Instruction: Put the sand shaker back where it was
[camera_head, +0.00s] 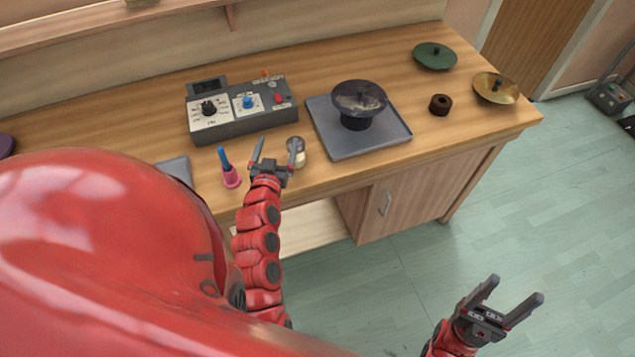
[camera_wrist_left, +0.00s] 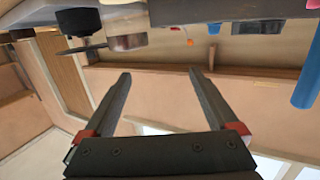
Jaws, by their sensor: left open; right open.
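A small jar (camera_head: 300,158) with a pale lower part and a grey top looks like the sand shaker. It stands near the table's front edge, between the control box and the dark tray. My left gripper (camera_head: 277,146) is open, with its right finger overlapping the jar's left side in the head view. Nothing shows between its fingers. In the left wrist view, my gripper (camera_wrist_left: 160,73) is also open and empty, and the jar (camera_wrist_left: 127,42) appears upside down beyond its left finger. Contact cannot be told. My right gripper (camera_head: 518,287) is open and empty over the floor.
The control box (camera_head: 243,124) stands behind my left gripper. A pink holder (camera_head: 231,178) with a blue stick is left of it. A dark tray (camera_head: 370,145) bears a black stand with a disc (camera_head: 359,97). A brown ring (camera_head: 440,104) and two cymbals lie farther right.

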